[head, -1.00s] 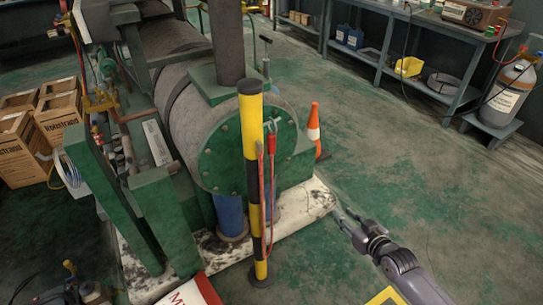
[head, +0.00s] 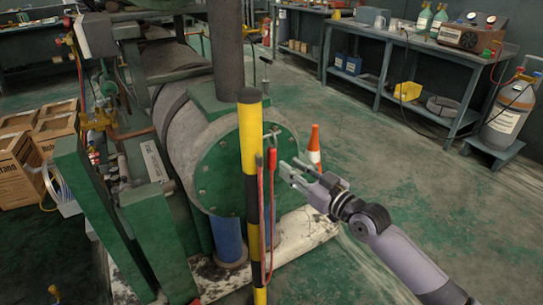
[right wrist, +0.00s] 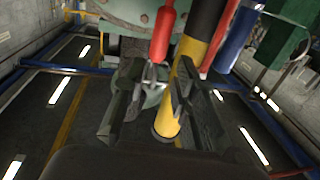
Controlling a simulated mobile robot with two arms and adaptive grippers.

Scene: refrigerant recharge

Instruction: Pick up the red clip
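The red clip (head: 272,158) hangs upright from a small metal hook on the yellow-and-black post (head: 249,150), with a red cable running down from it. In the right wrist view the red clip (right wrist: 163,32) shows beyond the fingers, near the top middle. My right gripper (head: 286,170) is open, just right of the clip and slightly below it in the head view. In the right wrist view its fingers (right wrist: 155,98) stand apart, with the hook and part of the post seen through the gap. Nothing is held. My left gripper is not in view.
A large green-and-grey tank (head: 225,165) stands right behind the post. An orange cone (head: 314,148) stands on the floor behind my right gripper. A workbench (head: 420,50) and a gas cylinder (head: 508,112) are at the back right.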

